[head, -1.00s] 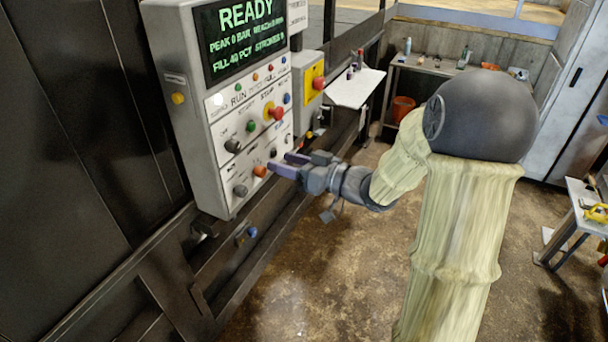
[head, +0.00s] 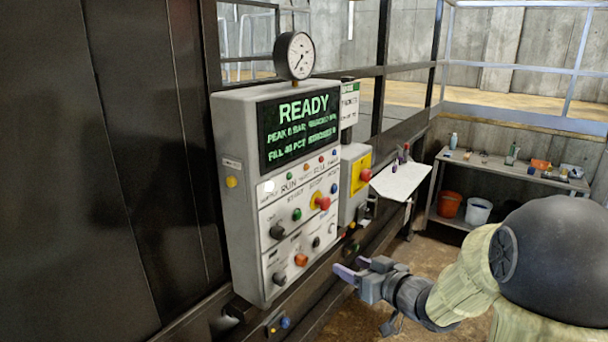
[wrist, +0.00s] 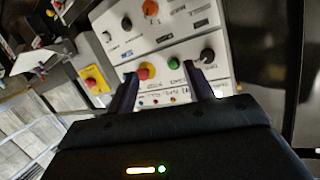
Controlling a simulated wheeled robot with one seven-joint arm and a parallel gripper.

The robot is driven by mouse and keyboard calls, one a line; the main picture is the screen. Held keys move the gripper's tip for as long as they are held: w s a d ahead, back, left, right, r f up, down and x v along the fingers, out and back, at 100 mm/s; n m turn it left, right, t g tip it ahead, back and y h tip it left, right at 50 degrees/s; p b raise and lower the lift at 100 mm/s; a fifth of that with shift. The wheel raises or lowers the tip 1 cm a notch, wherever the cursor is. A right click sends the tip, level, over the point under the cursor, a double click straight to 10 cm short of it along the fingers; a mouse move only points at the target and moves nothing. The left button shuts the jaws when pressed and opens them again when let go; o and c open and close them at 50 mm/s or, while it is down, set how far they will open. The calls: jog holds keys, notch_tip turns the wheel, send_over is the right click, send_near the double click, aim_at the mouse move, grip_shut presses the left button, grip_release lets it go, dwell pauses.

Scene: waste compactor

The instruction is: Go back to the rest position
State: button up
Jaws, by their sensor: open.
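My gripper (head: 350,270) is at the lower right of the control panel (head: 245,250) in the head view, apart from it, with its fingers pointing left toward it. In the wrist view my gripper (wrist: 162,92) has its two dark fingers spread with nothing between them. The control panel (wrist: 185,25) is beyond them, with an orange button, dark knobs, a red button and a green button. The panel's screen (head: 300,128) reads READY in green.
A grey box with a red button on yellow (head: 361,174) is right of the panel. A white shelf (head: 400,182) juts out beyond it. A gauge (head: 295,56) tops the panel.

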jog(key=s+d+f+m+g+h, duration=0.1)
jog(key=s+d+f+m+h, duration=0.15)
jog(key=f+h, duration=0.3)
jog(key=s+f+g+h, duration=0.1)
jog(key=s+f+g, duration=0.1)
jog(key=s, duration=0.3)
jog(key=s+f+m+g+b, duration=0.1)
jog(key=s+f+g, duration=0.2)
jog(key=s, duration=0.3)
jog(key=s+f+m+g+h, duration=0.1)
jog(key=s+f+g, duration=0.1)
jog(key=s+g, duration=0.2)
jog(key=shift+s+f+h, duration=0.2)
jog(key=shift+s+h, duration=0.15)
jog(key=shift+s, duration=0.4)
